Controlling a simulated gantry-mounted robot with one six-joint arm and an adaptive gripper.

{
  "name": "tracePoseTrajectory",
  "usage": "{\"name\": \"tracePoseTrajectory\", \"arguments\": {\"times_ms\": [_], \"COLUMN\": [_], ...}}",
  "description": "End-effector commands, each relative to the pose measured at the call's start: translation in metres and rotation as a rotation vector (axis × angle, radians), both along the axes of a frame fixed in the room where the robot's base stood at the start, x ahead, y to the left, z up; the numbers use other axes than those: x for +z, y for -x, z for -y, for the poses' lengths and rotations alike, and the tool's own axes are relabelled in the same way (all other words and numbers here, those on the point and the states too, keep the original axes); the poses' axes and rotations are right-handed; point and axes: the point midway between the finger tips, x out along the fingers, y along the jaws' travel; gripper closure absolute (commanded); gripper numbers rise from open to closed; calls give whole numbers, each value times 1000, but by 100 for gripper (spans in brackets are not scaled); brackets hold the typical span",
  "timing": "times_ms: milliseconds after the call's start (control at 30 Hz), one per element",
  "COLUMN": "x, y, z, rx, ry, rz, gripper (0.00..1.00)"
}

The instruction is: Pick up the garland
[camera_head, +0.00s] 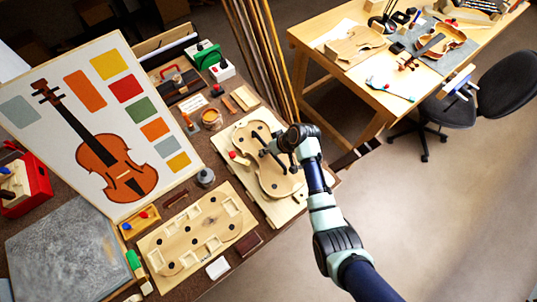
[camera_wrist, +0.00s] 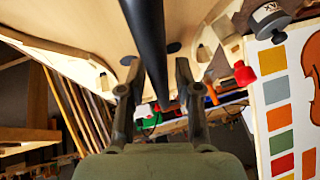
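A pale wooden violin-shaped piece, which looks like the garland (camera_head: 279,185), lies on a light board (camera_head: 284,212) in the middle of the bench in the head view. Dark round holes show within its outline. My gripper (camera_head: 278,159) is above it and hides part of its right side. In the wrist view my gripper (camera_wrist: 158,98) has its two fingers apart, and I see nothing clamped by them. A dark bar crosses between the fingers; I cannot tell what it is. Pale curved wood (camera_wrist: 90,30) fills the top there; contact with the fingers cannot be told.
A second board with cutouts (camera_head: 195,235) lies nearer on the bench. A violin picture panel (camera_head: 60,110) stands at left. A jar (camera_head: 212,119), a red-topped bottle (camera_wrist: 243,73) and small tools crowd the back. Tall wooden strips (camera_head: 262,50) stand behind. Open floor lies right.

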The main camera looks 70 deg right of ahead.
Motion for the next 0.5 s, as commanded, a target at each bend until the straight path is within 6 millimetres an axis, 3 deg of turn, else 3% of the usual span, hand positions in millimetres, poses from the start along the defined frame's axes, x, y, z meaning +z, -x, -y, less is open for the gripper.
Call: {"name": "tracePoseTrajectory", "arguments": {"times_ms": [33,167,500], "x": [0,0,1], "y": [0,0,0], "z": [0,0,1], "rx": [0,0,-1], "ry": [0,0,2], "rz": [0,0,1], "gripper": [80,100,100]}}
